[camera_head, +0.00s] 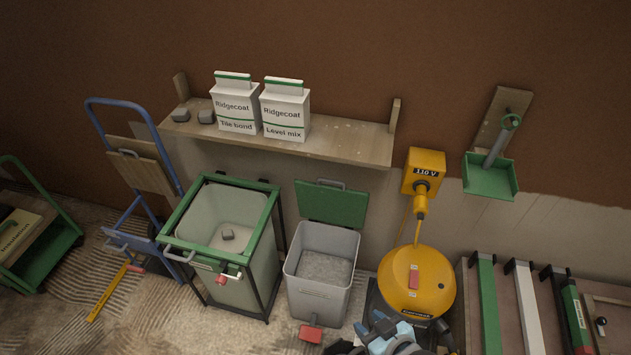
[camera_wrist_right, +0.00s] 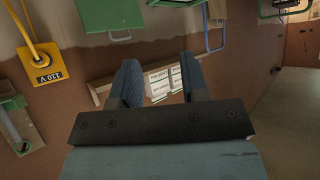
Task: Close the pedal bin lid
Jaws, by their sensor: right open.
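The pedal bin (camera_head: 318,300) is a grey, open-topped bin that stands below the shelf. Its green lid (camera_head: 332,204) is raised nearly upright at the back, with a grey handle on its top edge. A red pedal (camera_head: 311,334) sticks out at the bin's front foot. The lid also shows, upside down, in the right wrist view (camera_wrist_right: 112,14). My right gripper (camera_head: 393,328) is at the bottom of the head view, right of the bin and apart from it. Its fingers are open and empty in the wrist view (camera_wrist_right: 160,84). My left gripper is out of view.
A green-framed bin (camera_head: 255,268) stands close on the left. A yellow round machine (camera_head: 416,283) is on the right, under a yellow 110 V box (camera_head: 424,170). A wooden shelf (camera_head: 345,145) with two Ridgecoat boxes overhangs behind. A blue hand truck (camera_head: 132,180) leans farther left.

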